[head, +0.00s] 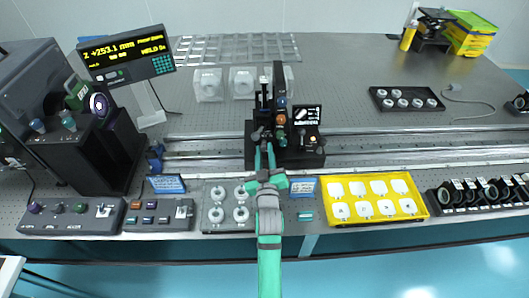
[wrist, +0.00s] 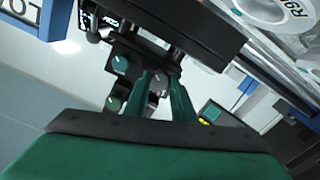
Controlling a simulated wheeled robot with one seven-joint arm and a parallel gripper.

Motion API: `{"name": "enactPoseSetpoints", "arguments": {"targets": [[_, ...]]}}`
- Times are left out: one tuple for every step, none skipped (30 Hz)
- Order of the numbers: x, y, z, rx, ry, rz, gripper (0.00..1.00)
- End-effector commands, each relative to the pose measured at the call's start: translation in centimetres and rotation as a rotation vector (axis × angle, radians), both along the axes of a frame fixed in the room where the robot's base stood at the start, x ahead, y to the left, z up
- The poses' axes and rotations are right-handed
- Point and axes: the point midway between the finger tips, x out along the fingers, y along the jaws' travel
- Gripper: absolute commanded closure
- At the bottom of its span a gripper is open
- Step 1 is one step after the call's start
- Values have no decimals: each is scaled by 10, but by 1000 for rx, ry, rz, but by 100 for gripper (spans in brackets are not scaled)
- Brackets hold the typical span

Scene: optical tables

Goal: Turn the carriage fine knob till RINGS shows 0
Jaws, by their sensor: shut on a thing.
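The black carriage (head: 252,152) stands on the rail in the middle of the table, with several knobs on its front. My gripper (head: 264,147) reaches up to it from the front. In the wrist view, my gripper's green fingers (wrist: 163,92) are shut on a grey round knob (wrist: 159,80). The fingers hide part of this knob, and no label shows on it. A teal knob (wrist: 120,64) sits just to its left. A small screen (head: 307,114) on the carriage shows a white shape, but its text is too small to read, so no RINGS value is legible.
A display (head: 127,52) at the left reads Z +253.1 mm and HELD. Control boxes (head: 70,217), a grey tray (head: 228,206) and a yellow tray (head: 373,198) line the front edge. Mounted black rings (head: 480,192) stand at the right. A black tray (head: 406,99) lies behind the rail.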

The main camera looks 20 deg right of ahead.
Motion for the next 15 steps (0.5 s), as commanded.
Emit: {"name": "enactPoseSetpoints", "arguments": {"targets": [[0, 1, 0, 38, -10, 2, 99], [0, 1, 0, 61, -17, 2, 99], [0, 1, 0, 88, -25, 2, 99], [0, 1, 0, 104, -29, 2, 99], [0, 1, 0, 118, -33, 2, 99], [0, 1, 0, 134, -38, 2, 99], [0, 1, 0, 142, -40, 2, 99], [0, 1, 0, 148, -42, 3, 99], [0, 1, 0, 154, -42, 3, 99], [0, 1, 0, 156, -43, 3, 99], [0, 1, -1, 157, -43, 3, 99], [0, 1, -1, 157, -43, 3, 99], [0, 1, -1, 157, -43, 3, 99], [0, 1, -1, 156, -43, 3, 99], [0, 1, -1, 156, -43, 3, 99]]}}
